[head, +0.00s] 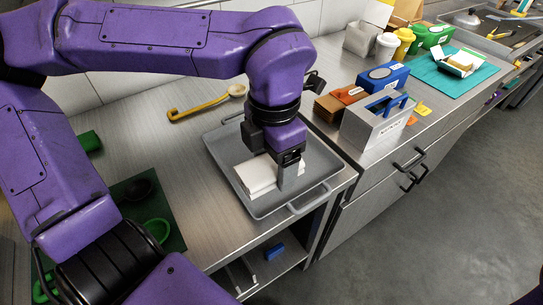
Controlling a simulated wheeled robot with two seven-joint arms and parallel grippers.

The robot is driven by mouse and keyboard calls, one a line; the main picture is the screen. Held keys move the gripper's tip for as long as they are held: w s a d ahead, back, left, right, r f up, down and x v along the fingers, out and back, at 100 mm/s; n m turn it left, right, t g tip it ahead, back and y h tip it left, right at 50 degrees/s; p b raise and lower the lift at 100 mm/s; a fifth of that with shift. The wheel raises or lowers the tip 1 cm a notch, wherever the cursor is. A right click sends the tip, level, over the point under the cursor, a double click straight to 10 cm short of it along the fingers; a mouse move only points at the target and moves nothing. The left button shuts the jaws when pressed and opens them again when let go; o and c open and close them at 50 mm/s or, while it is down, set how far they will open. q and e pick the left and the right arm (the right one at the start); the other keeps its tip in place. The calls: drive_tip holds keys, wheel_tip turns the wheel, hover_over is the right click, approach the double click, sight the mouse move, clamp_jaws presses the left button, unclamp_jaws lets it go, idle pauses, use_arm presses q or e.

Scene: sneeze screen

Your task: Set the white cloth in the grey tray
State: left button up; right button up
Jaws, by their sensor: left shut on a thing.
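The grey tray (222,145) lies on the steel counter, with a handle at its near right end. The white cloth (257,184) is folded and sits inside the tray's outline, toward its near left part. My left gripper (287,180) points down over the tray and is shut on the right part of the cloth. I cannot tell whether the cloth rests on the tray floor or is slightly above it. My right gripper is not in view.
A yellow ladle (205,103) lies behind the tray. A grey box (375,128), a blue container (388,76) and an orange item (349,94) stand to the right. A dark green mat (160,212) with bowls lies at left. Bare counter surrounds the tray's left side.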

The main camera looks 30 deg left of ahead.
use_arm(q)
drive_tip(key=shift+a, duration=0.25)
drive_tip(key=w+a+f+p, duration=0.1)
drive_tip(key=w+f, duration=0.2)
drive_tip(key=w+a+f+p, duration=0.1)
drive_tip(key=w+a+f, duration=0.1)
drive_tip(key=w+f, duration=0.1)
drive_tip(key=w+a+f+p, duration=0.1)
drive_tip(key=w+a+f, duration=0.1)
drive_tip(key=w, duration=0.3)
drive_tip(key=shift+a+f, duration=0.2)
drive_tip(key=shift+f, duration=0.3)
drive_tip(key=f, duration=0.3)
drive_tip(key=shift+w+a+f, duration=0.15)
drive_tip(key=shift+w+f, duration=0.2)
drive_tip(key=shift+f, duration=0.1)
